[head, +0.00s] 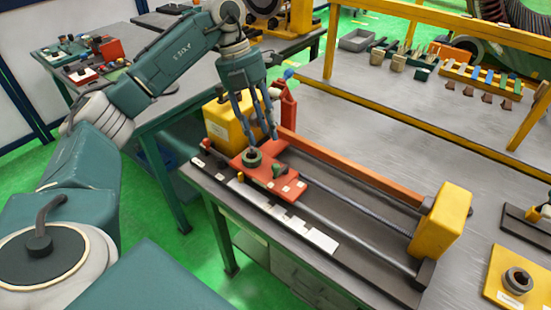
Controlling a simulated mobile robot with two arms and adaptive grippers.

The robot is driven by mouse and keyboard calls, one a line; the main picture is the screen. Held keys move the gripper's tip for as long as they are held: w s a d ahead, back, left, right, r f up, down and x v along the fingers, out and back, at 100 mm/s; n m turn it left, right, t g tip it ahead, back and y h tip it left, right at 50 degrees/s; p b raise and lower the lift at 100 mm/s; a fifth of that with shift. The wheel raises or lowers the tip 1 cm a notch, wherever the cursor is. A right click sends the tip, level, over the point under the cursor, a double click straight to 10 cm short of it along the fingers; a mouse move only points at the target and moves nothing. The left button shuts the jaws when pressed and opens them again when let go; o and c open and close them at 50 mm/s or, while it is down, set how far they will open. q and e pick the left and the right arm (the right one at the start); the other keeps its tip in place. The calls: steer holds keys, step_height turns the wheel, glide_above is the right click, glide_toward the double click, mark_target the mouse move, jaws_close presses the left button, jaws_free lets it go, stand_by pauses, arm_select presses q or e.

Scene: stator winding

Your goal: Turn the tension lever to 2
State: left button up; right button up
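A winding machine with yellow end blocks stands on the bench. Its orange-red carriage (262,173) sits near the left end of the long rails. A dark green round knob (252,160) stands on the carriage, with a small green piece (279,170) beside it. I cannot tell which part is the tension lever, and its numbers are too small to read. My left gripper (262,139) points down just above the carriage, behind the knob. Its fingers are apart, with nothing seen between them. I cannot tell whether a fingertip touches anything. My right gripper is not in view.
A yellow block (228,122) and a red upright part (289,105) stand close around the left gripper. An orange bar (350,175) runs along the machine to the right yellow block (452,215).

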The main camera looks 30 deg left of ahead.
mark_target(274, 165)
arm_select(q)
steer(key=p+x, duration=0.2)
steer(key=x, duration=0.6)
steer(key=shift+d+f, duration=0.3)
steer(key=shift+f, duration=0.05)
steer(key=shift+d+f, duration=0.2)
steer(key=shift+f, duration=0.5)
jaws_close()
